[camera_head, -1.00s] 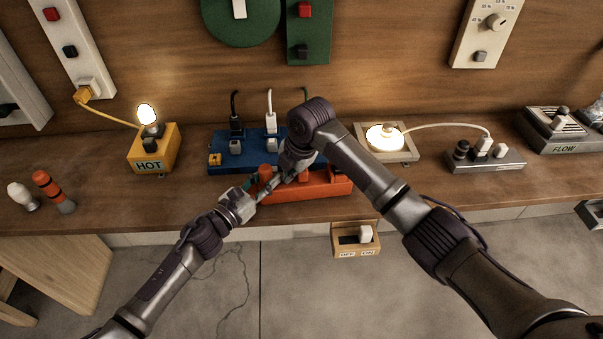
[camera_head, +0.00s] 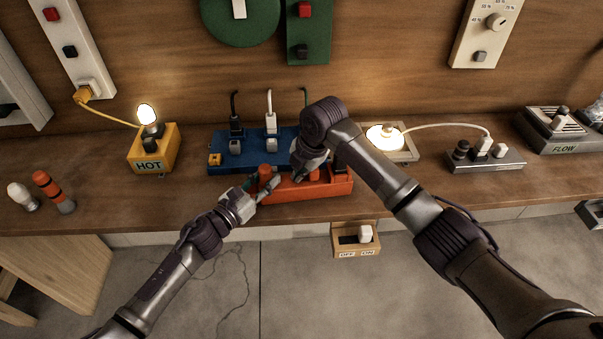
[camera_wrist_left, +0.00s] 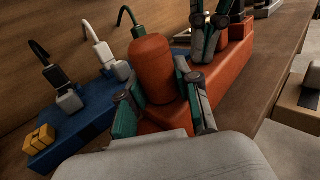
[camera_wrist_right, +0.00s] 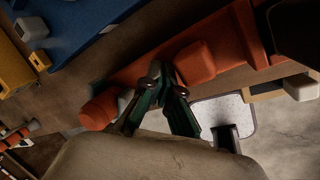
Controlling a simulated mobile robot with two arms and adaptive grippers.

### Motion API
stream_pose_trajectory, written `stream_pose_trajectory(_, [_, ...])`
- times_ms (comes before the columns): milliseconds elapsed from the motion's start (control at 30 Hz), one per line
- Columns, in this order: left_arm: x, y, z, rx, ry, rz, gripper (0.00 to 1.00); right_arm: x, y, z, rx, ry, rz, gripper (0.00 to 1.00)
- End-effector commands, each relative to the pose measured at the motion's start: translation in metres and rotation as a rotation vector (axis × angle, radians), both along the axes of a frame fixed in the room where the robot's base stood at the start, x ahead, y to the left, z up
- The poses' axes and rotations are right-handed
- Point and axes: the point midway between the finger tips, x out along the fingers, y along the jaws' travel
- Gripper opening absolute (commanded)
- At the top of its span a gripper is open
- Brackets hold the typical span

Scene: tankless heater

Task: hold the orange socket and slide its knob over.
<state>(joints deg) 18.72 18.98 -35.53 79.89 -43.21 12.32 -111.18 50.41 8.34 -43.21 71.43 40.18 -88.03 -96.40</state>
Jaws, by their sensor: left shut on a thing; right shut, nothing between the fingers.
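The orange socket (camera_head: 335,187) lies lengthwise near the bench's front edge. Its upright rounded orange post (camera_head: 265,172) stands at the left end and fills the middle of the left wrist view (camera_wrist_left: 152,70). My left gripper (camera_head: 262,184) is shut around this post, one finger on each side. The orange knob (camera_head: 314,174) stands on the socket's top, right of the post. My right gripper (camera_head: 298,178) is shut and empty, its fingertips low beside the knob's left side. In the right wrist view they appear against or very close to the knob (camera_wrist_right: 195,62); contact is unclear.
A blue power strip (camera_head: 220,163) with plugs lies right behind the socket. A yellow HOT box (camera_head: 150,160) stands left, a glowing lamp (camera_head: 385,137) right. An OFF/ON switch box (camera_head: 356,241) hangs at the front edge. Bare bench lies left of the socket.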

Motion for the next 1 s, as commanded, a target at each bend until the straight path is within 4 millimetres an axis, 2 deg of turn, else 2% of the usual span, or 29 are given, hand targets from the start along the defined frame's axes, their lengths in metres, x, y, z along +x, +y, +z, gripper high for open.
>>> stream_pose_trajectory(267, [0.000,0.001,-0.003,0.004,0.003,0.004,0.00,0.000,0.009,0.002,0.001,-0.002,0.001,0.00])
stream_pose_trajectory(1000, [0.000,0.001,-0.003,0.004,0.003,0.003,0.00,-0.001,0.010,0.069,0.002,-0.003,0.002,0.00])
